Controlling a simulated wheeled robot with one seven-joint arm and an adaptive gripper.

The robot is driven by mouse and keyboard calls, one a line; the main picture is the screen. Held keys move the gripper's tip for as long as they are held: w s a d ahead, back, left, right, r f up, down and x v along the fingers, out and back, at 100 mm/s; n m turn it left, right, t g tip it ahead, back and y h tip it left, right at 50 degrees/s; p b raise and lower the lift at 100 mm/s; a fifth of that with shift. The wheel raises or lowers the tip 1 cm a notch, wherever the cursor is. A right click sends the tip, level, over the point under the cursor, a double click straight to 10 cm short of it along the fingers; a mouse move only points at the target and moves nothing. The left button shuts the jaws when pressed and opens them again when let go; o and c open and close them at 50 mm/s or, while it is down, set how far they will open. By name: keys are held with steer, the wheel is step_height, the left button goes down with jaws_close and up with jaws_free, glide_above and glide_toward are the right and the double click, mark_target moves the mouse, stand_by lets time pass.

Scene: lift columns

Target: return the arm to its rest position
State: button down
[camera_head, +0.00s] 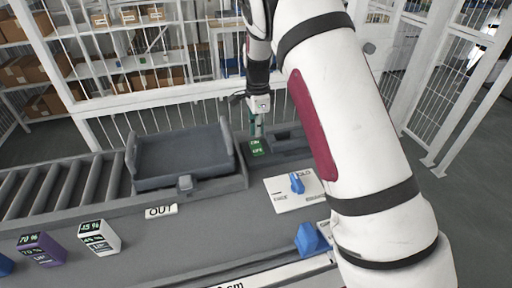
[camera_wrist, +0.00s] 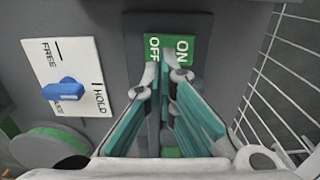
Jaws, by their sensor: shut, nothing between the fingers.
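My white arm (camera_head: 345,110) with a dark red panel reaches up across the right of the head view. My gripper (camera_head: 256,131) points down over the green ON/OFF switch (camera_head: 257,147). In the wrist view my gripper (camera_wrist: 166,76) has its teal-sided fingers close together, with nothing held. The green switch (camera_wrist: 184,50) lies just beyond the fingertips, which partly cover its lower edge. I cannot tell whether the fingertips touch it.
A white FREE/HOLD plate (camera_head: 282,199) with a blue knob (camera_head: 297,183) lies close by. A dark tray (camera_head: 178,160) sits by the roller conveyor (camera_head: 50,190). A purple block (camera_head: 41,249) and a white block (camera_head: 99,238) stand front left. White fencing (camera_head: 180,98) runs behind.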

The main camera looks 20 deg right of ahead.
steer(key=shift+r, duration=0.7)
